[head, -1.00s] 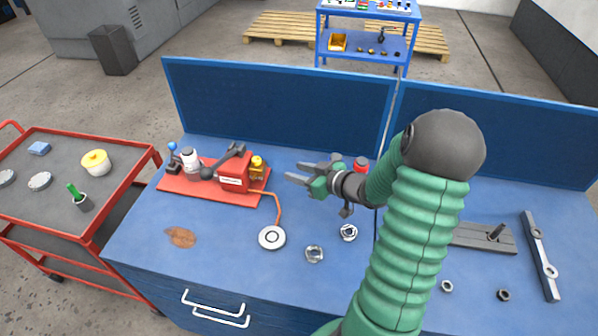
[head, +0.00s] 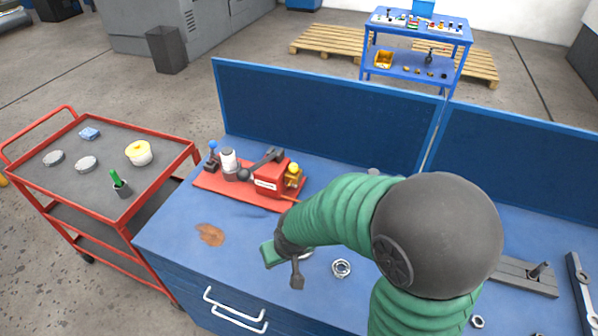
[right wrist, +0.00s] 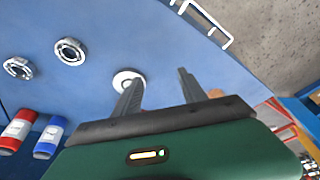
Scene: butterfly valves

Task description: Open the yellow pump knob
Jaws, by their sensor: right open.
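The red pump (head: 268,181) stands on a red base plate (head: 215,185) at the left of the blue bench. Its yellow knob (head: 294,171) is on its right end, clear of my gripper. A white disc (right wrist: 127,76) lies on the bench behind one finger. The pump and knob do not show there. My left gripper is not in view.
A nut (head: 341,268) lies right of my gripper. Red (right wrist: 18,131) and blue (right wrist: 48,138) cans show in the wrist view. A blue panel (head: 320,112) backs the bench. A red cart (head: 115,180) stands at left. My right arm covers the bench middle.

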